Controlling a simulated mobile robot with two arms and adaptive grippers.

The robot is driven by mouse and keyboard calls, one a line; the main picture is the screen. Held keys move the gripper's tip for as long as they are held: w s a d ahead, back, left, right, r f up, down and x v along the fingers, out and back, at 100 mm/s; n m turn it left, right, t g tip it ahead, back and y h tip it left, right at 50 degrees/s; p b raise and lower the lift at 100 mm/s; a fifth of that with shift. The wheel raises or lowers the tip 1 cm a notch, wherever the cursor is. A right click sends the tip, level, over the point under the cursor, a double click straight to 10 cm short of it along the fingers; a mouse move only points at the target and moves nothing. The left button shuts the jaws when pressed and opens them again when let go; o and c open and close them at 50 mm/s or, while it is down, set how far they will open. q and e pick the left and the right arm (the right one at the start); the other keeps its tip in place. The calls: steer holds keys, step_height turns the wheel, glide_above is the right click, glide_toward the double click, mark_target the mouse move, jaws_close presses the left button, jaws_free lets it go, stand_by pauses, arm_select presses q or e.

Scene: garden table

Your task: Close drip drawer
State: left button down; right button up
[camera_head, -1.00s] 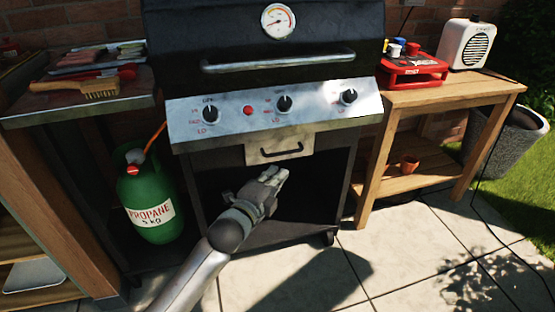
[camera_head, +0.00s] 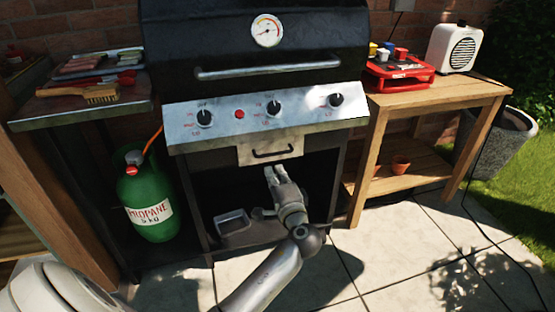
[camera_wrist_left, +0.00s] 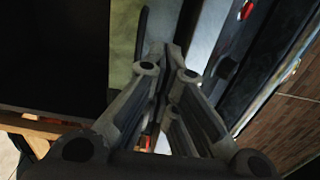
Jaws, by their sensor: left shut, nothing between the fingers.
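The drip drawer (camera_head: 250,156) is a pale metal panel with a dark bar handle (camera_head: 272,154), just under the grill's control panel. How far it stands out is hard to tell. My left gripper (camera_head: 270,170) is shut and empty, with its fingertips just below the handle, pointing up towards the drawer front. In the left wrist view the fingers (camera_wrist_left: 170,62) come together close to the pale drawer front (camera_wrist_left: 126,45) and its dark handle (camera_wrist_left: 141,33); whether they touch is unclear. My right gripper is not in view.
The black grill (camera_head: 290,55) has a steel control panel (camera_head: 310,115) with knobs above the drawer. A small metal tray (camera_head: 232,222) sits in the open cabinet below. A green propane bottle (camera_head: 148,205) stands left, a wooden side table (camera_head: 440,97) right.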

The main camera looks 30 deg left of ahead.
mark_target(265, 155)
arm_select(q)
steer(key=b+x, duration=0.1)
steer(key=x, duration=1.1)
steer(key=shift+w+a+b, duration=0.1)
steer(key=shift+w+b, duration=0.05)
steer(key=shift+b, duration=0.25)
steer(key=shift+w+a, duration=0.2)
steer(key=shift+a, duration=0.05)
steer(key=shift+w+a, duration=0.15)
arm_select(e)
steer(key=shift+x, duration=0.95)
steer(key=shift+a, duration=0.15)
arm_select(q)
steer(key=x, duration=0.1)
steer(key=b+x, duration=0.1)
steer(key=shift+w+a+r, duration=0.15)
steer(key=shift+a+r, duration=0.15)
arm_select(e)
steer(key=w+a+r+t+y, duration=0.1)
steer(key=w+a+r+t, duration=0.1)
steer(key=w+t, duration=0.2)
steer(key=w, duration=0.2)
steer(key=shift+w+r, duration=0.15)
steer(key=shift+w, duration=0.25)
